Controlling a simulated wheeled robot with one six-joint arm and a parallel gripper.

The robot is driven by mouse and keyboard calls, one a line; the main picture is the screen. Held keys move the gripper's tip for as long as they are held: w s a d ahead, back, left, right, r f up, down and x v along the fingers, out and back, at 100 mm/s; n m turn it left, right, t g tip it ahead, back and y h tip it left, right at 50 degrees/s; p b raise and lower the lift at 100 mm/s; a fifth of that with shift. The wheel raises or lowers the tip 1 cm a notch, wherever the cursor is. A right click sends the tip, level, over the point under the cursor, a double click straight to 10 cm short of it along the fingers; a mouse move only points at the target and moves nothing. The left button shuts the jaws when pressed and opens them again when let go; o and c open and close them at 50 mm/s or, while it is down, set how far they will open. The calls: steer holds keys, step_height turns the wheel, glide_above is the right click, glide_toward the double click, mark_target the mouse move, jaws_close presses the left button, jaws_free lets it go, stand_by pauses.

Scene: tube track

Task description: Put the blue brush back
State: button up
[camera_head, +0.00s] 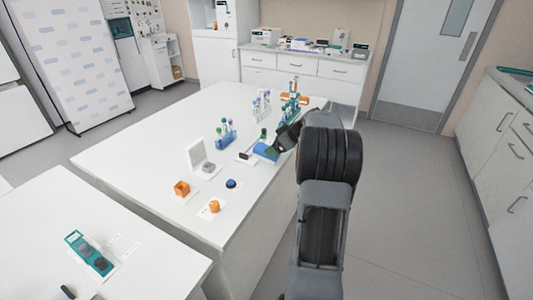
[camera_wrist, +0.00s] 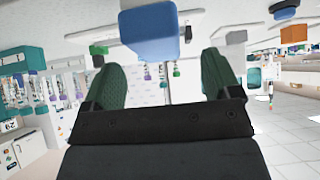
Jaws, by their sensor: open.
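A blue block-like thing (camera_head: 263,151) lies on the white table in the head view, right at my gripper (camera_head: 277,147). It also shows in the wrist view (camera_wrist: 150,34), upside down there, beyond and between the fingertips. I cannot tell whether it is the blue brush or a stand for it; no bristles or handle can be made out. My gripper in the wrist view (camera_wrist: 160,76) is open, with its two green fingers apart and nothing between them. In the head view my arm partly hides the table's right side.
A rack of tubes (camera_head: 226,136), an open white case (camera_head: 202,158), an orange cube (camera_head: 182,188), a dark blue round thing (camera_head: 231,183) and an orange round thing (camera_head: 214,206) stand on the table. More tubes (camera_head: 261,104) stand farther back. The table's left part is clear.

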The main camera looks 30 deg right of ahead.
steer(key=shift+p+x, duration=0.7)
steer(key=shift+x, duration=2)
steer(key=shift+w+d+r, duration=0.1)
steer(key=shift+w, duration=0.05)
steer(key=shift+c, duration=0.2)
steer(key=c, duration=1.1)
steer(key=shift+o, duration=0.2)
